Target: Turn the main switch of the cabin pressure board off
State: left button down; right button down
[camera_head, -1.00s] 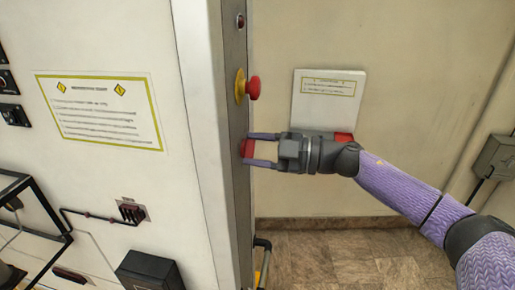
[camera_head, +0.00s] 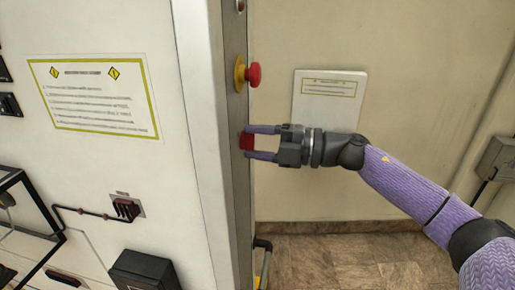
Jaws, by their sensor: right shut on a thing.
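The red switch (camera_head: 246,141) sits on the narrow grey side panel (camera_head: 237,115) of the cabin pressure board, below a red mushroom button. My right gripper (camera_head: 250,142) reaches in from the right, with one finger above and one below the red switch. It is shut on the switch, and the fingertips are close to the panel face. The far side of the switch is hidden. My left gripper is not in view.
A red mushroom button on a yellow base (camera_head: 252,74) sticks out above my gripper. A white notice plate (camera_head: 328,100) hangs on the wall behind. The white cabinet front (camera_head: 150,190) fills the left. A grey box (camera_head: 496,160) is on the right wall.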

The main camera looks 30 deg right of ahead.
jog(key=n+b, duration=0.2)
jog(key=n, duration=0.1)
jog(key=n+b, duration=0.2)
jog(key=n, duration=0.1)
jog(key=n+b, duration=0.2)
jog(key=n, duration=0.2)
jog(key=shift+f+b, duration=0.3)
jog(key=shift+b, duration=0.05)
jog(key=shift+n, duration=0.3)
jog(key=shift+c, duration=0.6)
grip_release()
jog(key=shift+r, duration=0.1)
jog(key=shift+d, duration=0.1)
